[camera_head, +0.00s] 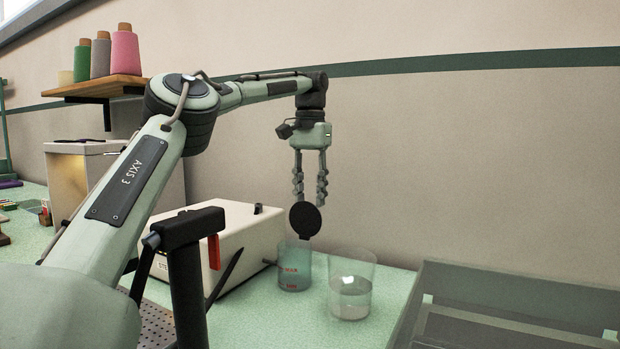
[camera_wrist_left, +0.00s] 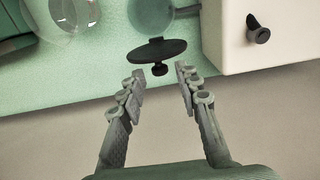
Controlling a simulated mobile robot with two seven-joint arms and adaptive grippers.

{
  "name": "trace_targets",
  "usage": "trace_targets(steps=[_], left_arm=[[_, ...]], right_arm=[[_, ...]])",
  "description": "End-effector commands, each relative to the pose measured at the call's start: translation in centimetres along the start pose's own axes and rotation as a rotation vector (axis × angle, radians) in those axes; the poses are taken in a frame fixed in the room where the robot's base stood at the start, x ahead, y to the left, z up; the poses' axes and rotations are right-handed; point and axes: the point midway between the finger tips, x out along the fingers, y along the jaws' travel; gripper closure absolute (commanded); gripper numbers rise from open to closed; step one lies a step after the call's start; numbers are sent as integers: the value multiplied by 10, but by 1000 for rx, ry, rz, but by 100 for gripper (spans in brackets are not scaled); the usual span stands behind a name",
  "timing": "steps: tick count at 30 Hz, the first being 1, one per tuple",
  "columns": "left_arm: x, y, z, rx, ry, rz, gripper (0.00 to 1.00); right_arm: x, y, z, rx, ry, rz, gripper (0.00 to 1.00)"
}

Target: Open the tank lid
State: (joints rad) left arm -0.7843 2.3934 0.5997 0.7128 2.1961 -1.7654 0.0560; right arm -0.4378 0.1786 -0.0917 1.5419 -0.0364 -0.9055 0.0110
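The tank (camera_head: 294,270) is a clear greenish vessel with red markings, on the green worktop beside the white machine. Its round black lid (camera_head: 305,219) stands steeply tilted above the tank's rim, its face towards the head camera. In the left wrist view the lid (camera_wrist_left: 153,51) shows nearly edge-on, with a small dark knob (camera_wrist_left: 159,69) on the gripper's side. My left gripper (camera_head: 310,200) points down just above the lid. Its fingers (camera_wrist_left: 160,78) are apart with nothing between them, and the knob lies just beyond the tips. My right gripper is in neither view.
A clear beaker (camera_head: 351,288) with pale contents stands just right of the tank. The white machine (camera_head: 225,240) is at its left. A dark-framed glass-like panel (camera_head: 520,310) fills the lower right. Thread cones (camera_head: 125,52) stand on a wall shelf at upper left.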

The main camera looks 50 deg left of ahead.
Motion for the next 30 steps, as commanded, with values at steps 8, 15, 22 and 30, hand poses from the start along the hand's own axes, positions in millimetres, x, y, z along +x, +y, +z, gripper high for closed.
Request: trace_targets(steps=[8,15,22,30], left_arm=[[-38,0,0,-1,-1,-1,67],[-44,0,1,1,-3,1,67],[-44,0,1,1,-3,1,67],[-44,0,1,0,-2,1,67]], right_arm=[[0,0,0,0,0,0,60],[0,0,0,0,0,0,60],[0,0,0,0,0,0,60],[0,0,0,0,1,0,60]])
